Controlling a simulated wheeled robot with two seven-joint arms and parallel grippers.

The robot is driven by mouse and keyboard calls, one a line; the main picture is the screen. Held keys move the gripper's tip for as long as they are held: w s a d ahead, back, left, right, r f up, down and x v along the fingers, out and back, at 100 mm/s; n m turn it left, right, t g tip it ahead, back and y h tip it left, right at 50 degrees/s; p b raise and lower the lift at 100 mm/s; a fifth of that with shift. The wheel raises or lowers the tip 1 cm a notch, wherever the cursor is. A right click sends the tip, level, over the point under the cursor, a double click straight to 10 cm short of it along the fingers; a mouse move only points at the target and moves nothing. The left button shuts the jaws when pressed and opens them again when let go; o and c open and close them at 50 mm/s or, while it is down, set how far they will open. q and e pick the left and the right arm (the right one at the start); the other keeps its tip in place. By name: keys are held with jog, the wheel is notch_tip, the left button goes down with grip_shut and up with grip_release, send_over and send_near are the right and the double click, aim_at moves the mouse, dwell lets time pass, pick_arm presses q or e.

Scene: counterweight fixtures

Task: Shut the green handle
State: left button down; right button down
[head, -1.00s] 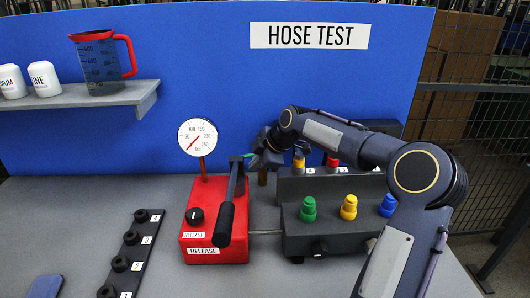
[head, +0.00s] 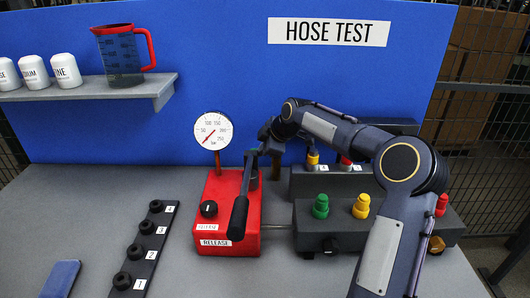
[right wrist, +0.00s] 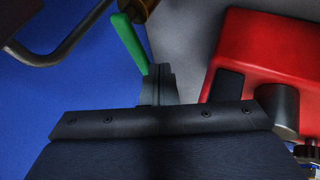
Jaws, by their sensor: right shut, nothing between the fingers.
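The green handle (right wrist: 131,43) shows in the right wrist view as a slanted bar against the blue panel. Its upper end is at a brass fitting (right wrist: 139,9). My right gripper (right wrist: 159,84) is shut and empty, its fingertips right at the handle's lower end. I cannot tell whether they touch it. In the head view my right gripper (head: 268,134) is behind the black pump lever, and the green handle is hidden there. My left gripper is not in view.
The red pump (head: 224,222) with its lever (head: 241,202) and gauge (head: 213,131) stands close by. A dark block (head: 335,222) with coloured knobs is to the right. A numbered rack (head: 145,247) lies left. A shelf (head: 95,92) holds a jug.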

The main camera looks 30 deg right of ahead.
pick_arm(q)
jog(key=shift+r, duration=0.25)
pick_arm(e)
jog(key=shift+w, duration=0.35)
jog(key=shift+s, duration=0.1)
